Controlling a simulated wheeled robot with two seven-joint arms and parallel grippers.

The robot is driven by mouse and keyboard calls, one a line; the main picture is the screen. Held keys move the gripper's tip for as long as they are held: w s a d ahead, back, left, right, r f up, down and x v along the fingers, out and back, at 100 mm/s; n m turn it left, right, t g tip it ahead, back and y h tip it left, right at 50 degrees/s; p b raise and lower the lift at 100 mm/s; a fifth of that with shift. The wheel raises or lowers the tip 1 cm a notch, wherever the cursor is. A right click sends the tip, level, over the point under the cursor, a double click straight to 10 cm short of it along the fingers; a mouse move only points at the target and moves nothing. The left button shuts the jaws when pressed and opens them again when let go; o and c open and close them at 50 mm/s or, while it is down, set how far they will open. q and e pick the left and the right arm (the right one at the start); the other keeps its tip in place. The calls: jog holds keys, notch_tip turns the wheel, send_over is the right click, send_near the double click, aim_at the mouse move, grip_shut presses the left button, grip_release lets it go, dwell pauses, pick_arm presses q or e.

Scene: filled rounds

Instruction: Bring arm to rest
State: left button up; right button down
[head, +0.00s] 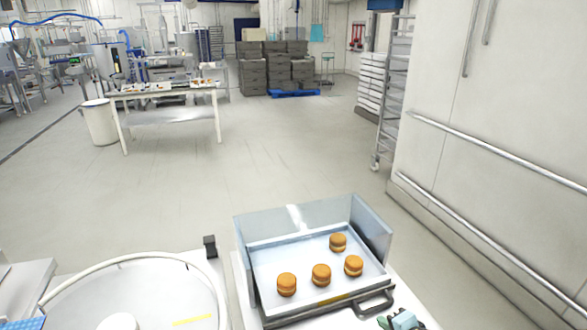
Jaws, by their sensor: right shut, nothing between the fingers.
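Several round golden-brown filled rounds (321,275) stand apart from each other on the floor of an open metal tray (278,250) with raised walls, low in the middle of the head view. My left gripper is not in view.
A round white machine top (130,290) with a raised rim lies left of the tray. A white wall with metal rails (480,145) stands at the right. A work table (170,95), stacked grey crates (270,70) and a tall rack (393,90) stand farther back. The floor between is open.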

jog(key=s+a+r+n+g+h, duration=0.1)
jog(key=s+r+n+g, duration=0.3)
jog(key=s, duration=0.6)
jog(key=s+a+r+n+g+h, duration=0.1)
jog(key=s+a+r+n, duration=0.1)
jog(key=s+n, duration=0.6)
jog(key=s+a+r+n+g+h, duration=0.1)
jog(key=s+r+n+g, duration=0.15)
jog(key=s, duration=0.95)
notch_tip(320, 180, down, 31)
jog(key=s+g+b, duration=0.1)
jog(key=s+b, duration=0.1)
jog(key=b, duration=0.4)
jog(key=s+d+f+g+b, duration=0.1)
jog(key=s+d+f+b, duration=0.2)
jog(key=s+f, duration=1.3)
notch_tip(320, 180, down, 3)
jog(key=shift+f+n+h+b, duration=0.1)
jog(key=shift+n+h+b, duration=0.25)
jog(key=shift+b, duration=0.3)
